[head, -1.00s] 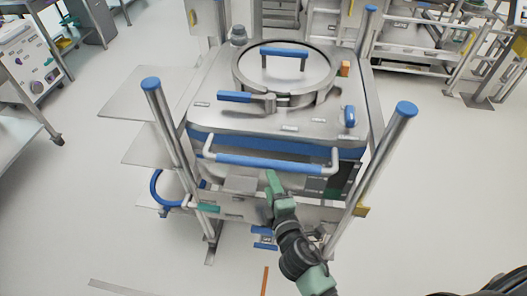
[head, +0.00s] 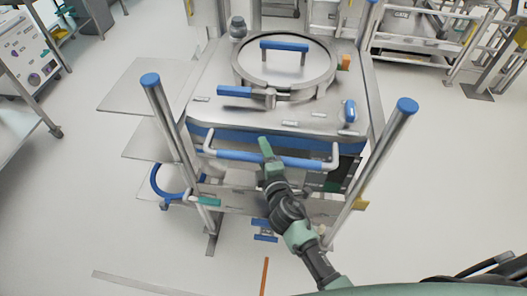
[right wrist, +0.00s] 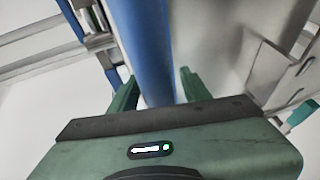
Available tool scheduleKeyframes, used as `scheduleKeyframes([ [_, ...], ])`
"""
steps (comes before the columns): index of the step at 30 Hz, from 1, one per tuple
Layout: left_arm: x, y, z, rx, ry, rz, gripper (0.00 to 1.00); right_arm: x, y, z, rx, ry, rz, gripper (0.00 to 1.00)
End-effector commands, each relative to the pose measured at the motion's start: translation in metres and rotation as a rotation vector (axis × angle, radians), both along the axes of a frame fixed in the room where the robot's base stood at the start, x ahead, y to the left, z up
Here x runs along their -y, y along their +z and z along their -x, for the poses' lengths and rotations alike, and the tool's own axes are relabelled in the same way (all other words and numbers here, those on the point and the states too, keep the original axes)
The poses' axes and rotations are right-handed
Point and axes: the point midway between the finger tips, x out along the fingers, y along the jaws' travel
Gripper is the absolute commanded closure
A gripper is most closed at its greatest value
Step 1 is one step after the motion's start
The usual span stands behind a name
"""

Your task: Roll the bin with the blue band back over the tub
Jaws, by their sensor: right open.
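The bin is a steel box with a blue band (head: 229,139) below its top, in the middle of the head view. On top it has a round lid (head: 284,66) with a blue handle. A horizontal blue handle bar (head: 232,155) runs across its front and also shows in the right wrist view (right wrist: 143,35). My right gripper (head: 266,147) is at the middle of this bar. Its jaws (right wrist: 156,88) are open, with the bar running between or just beyond the fingertips; contact is unclear. I cannot make out the tub. My left gripper is out of view.
Blue-capped posts stand left (head: 164,115) and right (head: 387,142) of the bin's front. Flat grey shelves (head: 140,86) jut out on the left. A cart (head: 32,65) stands at far left. The floor is open on the right and in front.

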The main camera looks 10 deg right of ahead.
Motion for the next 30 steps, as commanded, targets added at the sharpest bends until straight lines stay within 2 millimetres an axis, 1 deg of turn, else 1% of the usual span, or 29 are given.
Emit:
scheduleKeyframes([
  [5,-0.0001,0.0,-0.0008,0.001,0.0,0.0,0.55,0.0,-0.0004,0.0003,-0.001,0.0,0.0,0.52],
  [6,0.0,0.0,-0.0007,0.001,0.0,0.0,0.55,0.0,-0.0005,0.0003,-0.001,0.0,0.0,0.63],
  [8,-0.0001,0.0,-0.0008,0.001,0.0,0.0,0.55,0.0,-0.0004,0.0004,-0.001,0.0,0.0,0.8],
  [9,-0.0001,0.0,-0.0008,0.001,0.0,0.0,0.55,0.0,-0.0004,0.0004,-0.001,0.0,0.0,0.91],
  [10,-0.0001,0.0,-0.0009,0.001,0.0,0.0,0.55,0.0,-0.0004,0.0004,-0.001,0.0,0.0,1.0],
  [30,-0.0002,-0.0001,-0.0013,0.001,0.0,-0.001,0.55,0.0001,-0.0004,0.0004,-0.001,0.0,0.001,1.0],
])
